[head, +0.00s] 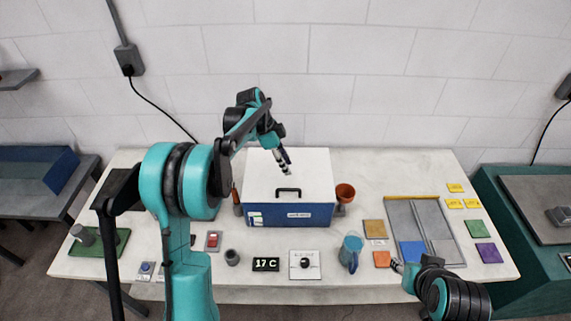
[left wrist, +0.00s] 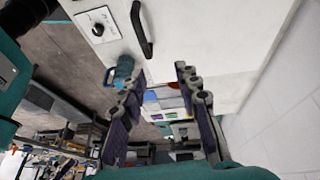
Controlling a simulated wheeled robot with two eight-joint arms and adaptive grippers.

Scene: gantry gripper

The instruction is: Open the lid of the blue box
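The blue box (head: 268,217) stands at the middle of the table, its white lid (head: 262,180) down flat on top. A black bar handle (head: 289,191) sits near the lid's front edge; it also shows in the left wrist view (left wrist: 143,30). My left gripper (head: 286,170) is over the lid, behind the handle and apart from it. In the left wrist view its two fingers (left wrist: 160,75) are spread with nothing between them. My right gripper (head: 396,266) is low at the front right, near an orange square; its finger opening is too small to make out.
A terracotta pot (head: 345,192) stands close to the box's right side. A blue mug (head: 350,252), a clock display (head: 266,264) and a dial panel (head: 304,264) lie in front. A grey tray (head: 405,215) is at right. The wall is behind the table.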

